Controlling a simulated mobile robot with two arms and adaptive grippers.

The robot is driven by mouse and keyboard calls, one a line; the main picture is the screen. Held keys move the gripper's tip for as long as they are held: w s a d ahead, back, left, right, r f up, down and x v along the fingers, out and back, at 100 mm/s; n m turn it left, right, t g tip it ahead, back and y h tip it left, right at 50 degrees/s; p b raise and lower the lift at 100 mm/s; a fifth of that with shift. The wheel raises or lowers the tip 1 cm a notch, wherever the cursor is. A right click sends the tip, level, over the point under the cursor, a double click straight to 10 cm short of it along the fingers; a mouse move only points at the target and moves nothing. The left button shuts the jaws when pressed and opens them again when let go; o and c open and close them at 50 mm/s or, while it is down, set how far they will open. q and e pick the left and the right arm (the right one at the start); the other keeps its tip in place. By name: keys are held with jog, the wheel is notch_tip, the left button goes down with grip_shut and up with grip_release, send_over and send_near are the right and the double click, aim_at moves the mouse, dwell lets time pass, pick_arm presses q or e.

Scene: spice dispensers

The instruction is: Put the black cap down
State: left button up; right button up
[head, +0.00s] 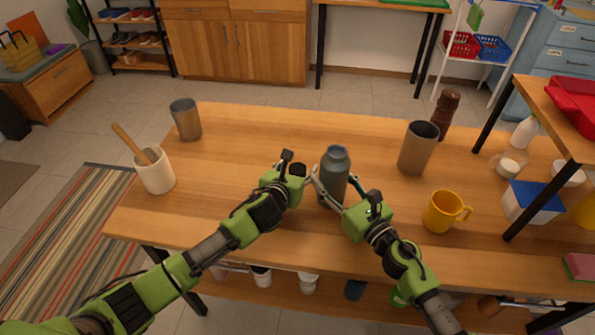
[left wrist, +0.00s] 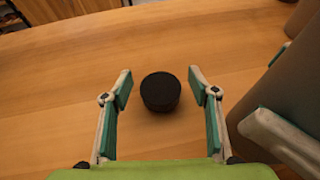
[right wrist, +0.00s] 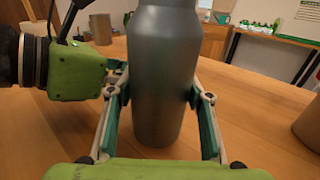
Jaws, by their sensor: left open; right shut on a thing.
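The black cap (left wrist: 160,91) sits upright on the wooden table (left wrist: 60,60) in the left wrist view, between the spread fingers of my left gripper (left wrist: 160,85). A gap shows between the cap and each finger, so my left gripper is open. In the head view the cap (head: 297,169) is partly hidden by my left gripper. My right gripper (right wrist: 160,95) is shut around the body of a grey-blue bottle (right wrist: 161,60). The bottle (head: 335,165) stands upright on the table, its top uncapped, just right of the cap.
A metal cup (head: 186,119) and a cream holder with a wooden tool (head: 155,172) stand at the left. A larger metal cup (head: 417,149), a brown grinder (head: 446,112) and a yellow mug (head: 443,211) stand at the right. The table's back middle is clear.

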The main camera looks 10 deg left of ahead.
aim_at(298, 167)
pick_arm(q)
jog(key=c, duration=0.9)
notch_tip(298, 167, up, 10)
dwell(0.4)
